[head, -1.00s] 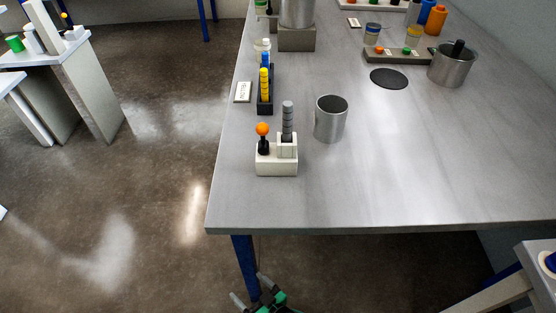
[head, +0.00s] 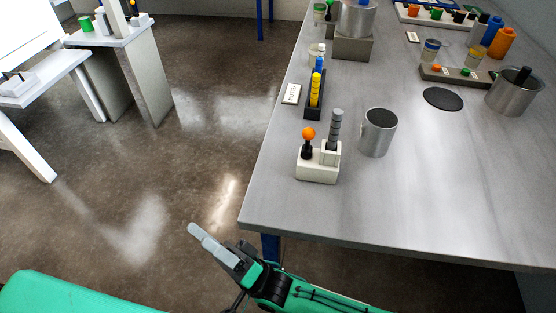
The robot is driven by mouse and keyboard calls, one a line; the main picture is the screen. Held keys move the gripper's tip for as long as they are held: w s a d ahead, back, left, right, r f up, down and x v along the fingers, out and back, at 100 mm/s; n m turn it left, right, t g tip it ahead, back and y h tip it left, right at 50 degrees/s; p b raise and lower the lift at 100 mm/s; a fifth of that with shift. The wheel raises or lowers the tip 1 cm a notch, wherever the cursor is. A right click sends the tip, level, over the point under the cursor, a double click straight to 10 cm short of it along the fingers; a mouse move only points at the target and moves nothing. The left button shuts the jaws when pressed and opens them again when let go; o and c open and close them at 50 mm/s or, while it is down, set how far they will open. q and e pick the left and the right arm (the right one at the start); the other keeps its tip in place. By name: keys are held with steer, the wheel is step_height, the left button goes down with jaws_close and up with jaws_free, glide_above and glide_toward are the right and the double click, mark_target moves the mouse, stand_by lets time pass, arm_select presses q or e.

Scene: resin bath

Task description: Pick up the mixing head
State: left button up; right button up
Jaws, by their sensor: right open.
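A white stand (head: 317,170) sits near the front left corner of the grey table. A grey ribbed piece (head: 336,127), which looks like the mixing head, stands upright in its right part. An orange ball on a dark stem (head: 308,134) stands in its left part. My right gripper (head: 197,234) is open and empty, over the floor in front of the table's left corner, well apart from the stand. It is seen side-on, so its fingers nearly overlap. My left gripper is out of view.
A metal mug (head: 378,133) stands just right of the stand. Behind the stand are a dark rack with yellow pieces (head: 314,98) and a small white label (head: 291,94). A metal pot (head: 513,92) stands at the right. The table's front middle is clear.

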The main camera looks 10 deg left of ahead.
steer(key=w+d+r+m+t+h, duration=0.1)
steer(key=w+r+m+t+h, duration=0.25)
steer(key=w+m, duration=0.7)
step_height(320, 180, up, 23)
steer(key=m+t+h, duration=0.2)
steer(key=m+h, duration=0.2)
steer(key=h, duration=0.1)
glide_above(319, 160)
steer(key=w, duration=0.7)
steer(key=w+d+r+n+t+h, duration=0.1)
steer(key=w+d+r+n+t, duration=0.4)
steer(key=d+r, duration=0.55)
steer(key=w+d+r+n+t, duration=0.1)
steer(key=d+r+n+t, duration=0.2)
steer(key=d+r+n, duration=0.75)
steer(key=s+a+f+m+g, duration=0.4)
steer(key=f+m+g, duration=0.2)
steer(key=f, duration=1.1)
steer(key=s+a+f+m+g, duration=0.4)
steer(key=f+m, duration=0.4)
steer(key=f, duration=0.9)
steer(key=s+a+f+m+g, duration=0.4)
steer(key=f+m+g, duration=0.3)
steer(key=f, duration=1.1)
steer(key=shift+s+a+g+y, duration=0.1)
steer(key=shift+a+g+y, duration=0.15)
steer(key=shift+a+g, duration=0.45)
steer(key=shift+a, duration=3.8)
steer(key=c, duration=1.3)
